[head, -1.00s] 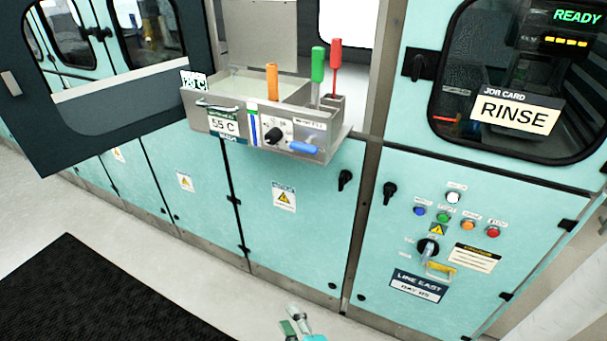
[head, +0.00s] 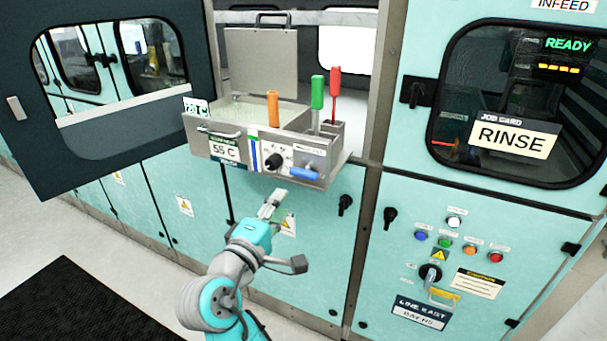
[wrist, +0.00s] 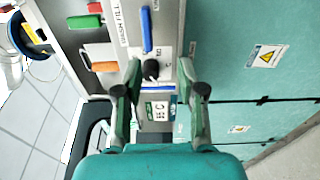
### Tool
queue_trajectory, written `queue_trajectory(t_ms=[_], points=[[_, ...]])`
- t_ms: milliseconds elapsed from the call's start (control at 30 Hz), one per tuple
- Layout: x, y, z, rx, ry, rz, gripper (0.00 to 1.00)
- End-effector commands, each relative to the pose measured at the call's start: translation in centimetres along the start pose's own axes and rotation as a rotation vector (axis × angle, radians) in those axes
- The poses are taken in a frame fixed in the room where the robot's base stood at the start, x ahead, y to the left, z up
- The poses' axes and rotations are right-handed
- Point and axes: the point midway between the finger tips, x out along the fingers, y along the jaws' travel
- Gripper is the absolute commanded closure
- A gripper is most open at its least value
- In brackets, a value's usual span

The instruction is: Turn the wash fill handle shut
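The blue wash fill handle (head: 304,174) is on the front panel of the steel tank, at the right end, lying about level along it. In the wrist view, which is turned sideways, the handle (wrist: 147,30) is near the top, beside the "WASH FILL" label (wrist: 121,20). My gripper (head: 270,204) is below and left of the handle, in front of the cabinet. In the wrist view the fingers (wrist: 160,90) are spread apart with nothing held. They are clear of the handle.
A black knob (head: 273,162) sits left of the handle, and a "55 C" display (head: 224,151) farther left. Orange (head: 273,108), green (head: 318,92) and red (head: 334,82) grips stand up from the tank. An open dark door (head: 95,130) is at the left.

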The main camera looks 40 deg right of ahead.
Motion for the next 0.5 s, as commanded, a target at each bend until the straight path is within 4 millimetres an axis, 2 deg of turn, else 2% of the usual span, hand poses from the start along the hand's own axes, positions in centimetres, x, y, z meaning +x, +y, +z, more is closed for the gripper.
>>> queue_trajectory(t_ms=[100,267,367,500], points=[[0.0,1.5,0.2,0.006,-0.049,-0.005,0.6],[0.5,2.0,0.5,0.006,-0.071,-0.007,0.6],[1.5,2.0,0.6,0.006,-0.071,-0.008,0.6],[3.9,1.9,0.8,0.006,-0.073,-0.008,0.6]])
